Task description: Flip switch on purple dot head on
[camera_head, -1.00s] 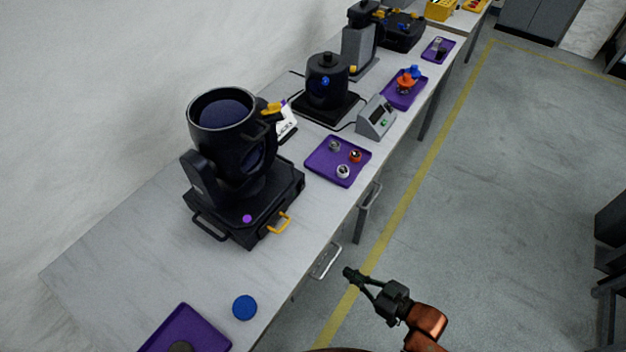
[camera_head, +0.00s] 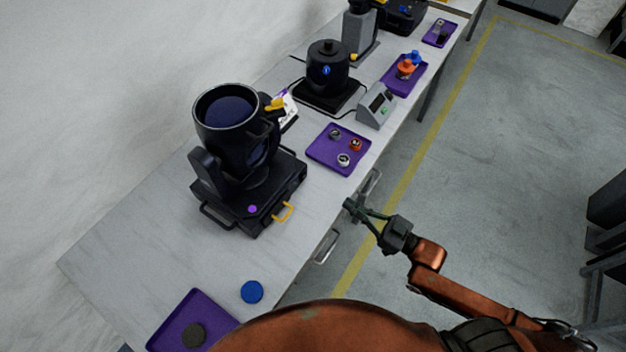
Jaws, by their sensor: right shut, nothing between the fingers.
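The purple dot head is a black moving-head light (camera_head: 228,155) on the table at left. Its purple dot (camera_head: 252,209) shows on the front of its base, next to a yellow handle (camera_head: 284,212). I cannot make out a switch on it. My right gripper (camera_head: 352,206) is shut and empty. It is to the right of the head, near the table's front edge, apart from the head. My left gripper is not in view.
A purple tray (camera_head: 318,150) with several small parts lies right of the head. A blue disc (camera_head: 252,292) and another purple tray (camera_head: 225,325) are nearer. A black fixture (camera_head: 327,68) and grey box (camera_head: 376,106) stand farther back. Open floor lies right.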

